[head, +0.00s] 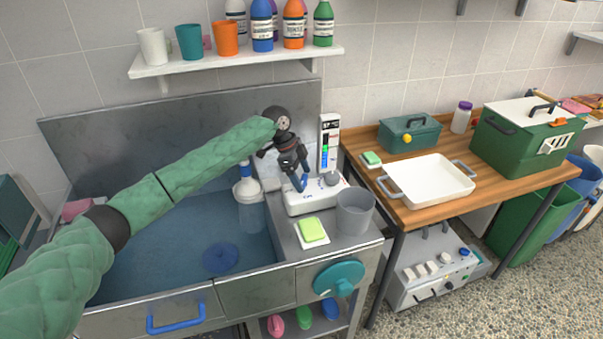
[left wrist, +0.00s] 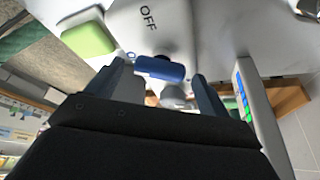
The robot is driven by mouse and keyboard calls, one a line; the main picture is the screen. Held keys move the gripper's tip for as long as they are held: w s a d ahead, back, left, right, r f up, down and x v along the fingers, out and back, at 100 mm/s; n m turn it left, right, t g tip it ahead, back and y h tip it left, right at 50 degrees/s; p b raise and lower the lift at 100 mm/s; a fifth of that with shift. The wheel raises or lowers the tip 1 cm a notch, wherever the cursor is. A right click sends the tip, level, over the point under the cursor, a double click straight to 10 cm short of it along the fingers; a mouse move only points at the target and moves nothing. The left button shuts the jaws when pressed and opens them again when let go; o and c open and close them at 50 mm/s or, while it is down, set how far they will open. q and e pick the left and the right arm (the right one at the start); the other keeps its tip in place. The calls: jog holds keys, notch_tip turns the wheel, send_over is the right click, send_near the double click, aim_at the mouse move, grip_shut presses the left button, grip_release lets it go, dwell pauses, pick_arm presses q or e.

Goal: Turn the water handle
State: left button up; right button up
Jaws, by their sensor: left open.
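A blue handle (left wrist: 160,68) on a white unit (left wrist: 187,30) shows in the left wrist view, close to the printed word OFF. My left gripper (left wrist: 157,85) is open, with one finger on each side of the handle; I cannot tell whether they touch it. In the head view my left gripper (head: 301,184) points down over the white unit (head: 312,205) at the sink's right side and hides part of its top. A round teal disc with a knob (head: 338,278) is on the counter's front panel. My right gripper is not in view.
A gauge panel (head: 329,142) stands behind the unit. A grey cup (head: 354,212) and a green sponge (head: 312,230) stand close in front. The sink basin (head: 180,245) is at left. A wooden table (head: 437,207) holds a white tray (head: 399,195).

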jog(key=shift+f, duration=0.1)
pick_arm(q)
jog(key=c, duration=1)
